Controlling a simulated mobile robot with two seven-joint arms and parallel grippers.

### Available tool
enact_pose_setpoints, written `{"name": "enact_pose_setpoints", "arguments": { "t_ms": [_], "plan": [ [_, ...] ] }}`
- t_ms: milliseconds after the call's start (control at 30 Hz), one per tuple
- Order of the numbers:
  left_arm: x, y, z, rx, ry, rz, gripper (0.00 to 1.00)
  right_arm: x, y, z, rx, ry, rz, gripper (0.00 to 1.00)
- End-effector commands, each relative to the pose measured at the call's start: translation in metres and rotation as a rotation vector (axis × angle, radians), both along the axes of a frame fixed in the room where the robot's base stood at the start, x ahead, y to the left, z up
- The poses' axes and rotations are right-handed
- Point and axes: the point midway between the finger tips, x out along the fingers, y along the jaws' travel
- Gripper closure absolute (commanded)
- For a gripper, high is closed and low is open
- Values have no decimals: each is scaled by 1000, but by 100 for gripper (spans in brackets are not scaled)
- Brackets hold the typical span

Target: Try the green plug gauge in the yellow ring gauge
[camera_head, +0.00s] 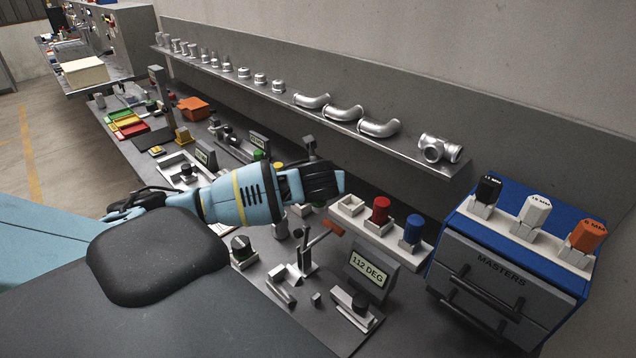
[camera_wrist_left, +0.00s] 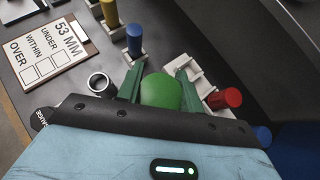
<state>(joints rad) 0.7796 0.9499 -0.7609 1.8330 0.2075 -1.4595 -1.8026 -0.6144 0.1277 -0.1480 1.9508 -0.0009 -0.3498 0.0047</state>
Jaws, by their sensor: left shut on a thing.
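The green plug gauge (camera_wrist_left: 160,92) shows as a round green end between the two fingers of my left gripper (camera_wrist_left: 158,76), which is shut on it. In the head view my left gripper (camera_head: 318,182) reaches in over the bench; its fingers and the plug are hidden there. A white holder (camera_head: 350,206) with an empty socket stands just right of the gripper. A ring with a dark opening (camera_wrist_left: 98,83) lies left of the plug in the wrist view; I cannot tell its colour as yellow. No yellow ring gauge shows clearly. My right gripper is not in view.
A red plug (camera_head: 380,210) and a blue plug (camera_head: 412,229) stand right of the empty socket. A 112 DEG display (camera_head: 369,272) and small fixtures are in front. The blue masters cabinet (camera_head: 505,285) is at right. A 53 MM card (camera_wrist_left: 58,50) lies at left; a yellow cylinder (camera_wrist_left: 110,13) stands near it.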

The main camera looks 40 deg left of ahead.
Motion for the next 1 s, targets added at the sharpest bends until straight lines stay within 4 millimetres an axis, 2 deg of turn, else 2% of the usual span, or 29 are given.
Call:
{"name": "enact_pose_setpoints", "arguments": {
  "t_ms": [33,267,500,600,833,1000],
  "plan": [
    [-4,-15,2,-2,-3,-42,87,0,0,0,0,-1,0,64],
    [-21,-75,10,-2,-3,-225,87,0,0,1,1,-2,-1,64],
    [-45,-157,22,-3,-4,-471,87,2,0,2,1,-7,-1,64],
    [-53,-185,25,-4,-3,-555,87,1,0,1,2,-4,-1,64],
    [-67,-233,32,-2,-2,-703,87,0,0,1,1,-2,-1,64],
    [-67,-234,30,-5,-2,-702,87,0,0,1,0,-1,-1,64]
  ]
}}
